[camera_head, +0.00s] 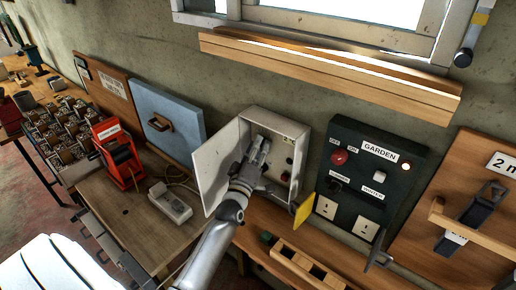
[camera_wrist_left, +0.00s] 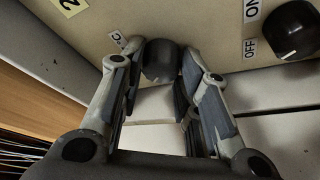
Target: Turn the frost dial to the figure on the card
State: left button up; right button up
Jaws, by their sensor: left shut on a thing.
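An open white box (camera_head: 279,128) with its door swung to the left is on the wall. My left gripper (camera_head: 262,150) reaches into it and hides part of its panel. In the left wrist view, a black round dial (camera_wrist_left: 160,60) beside a °C label sits between the fingertips of my left gripper (camera_wrist_left: 160,75), which are shut on it. The dial's pointer and scale cannot be read. A yellow card (camera_wrist_left: 68,5) with the figure 2, cut by the top edge, is on the panel.
A second black knob (camera_wrist_left: 292,30) with OFF and ON labels sits to the right on the same panel. A dark GARDEN panel (camera_head: 375,165) with a red knob and sockets is right of the box. A yellow plate (camera_head: 305,212) stands out near the box's lower right.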

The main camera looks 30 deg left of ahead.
pick_arm(q)
jog(key=o, duration=1)
jog(key=v, duration=1.2)
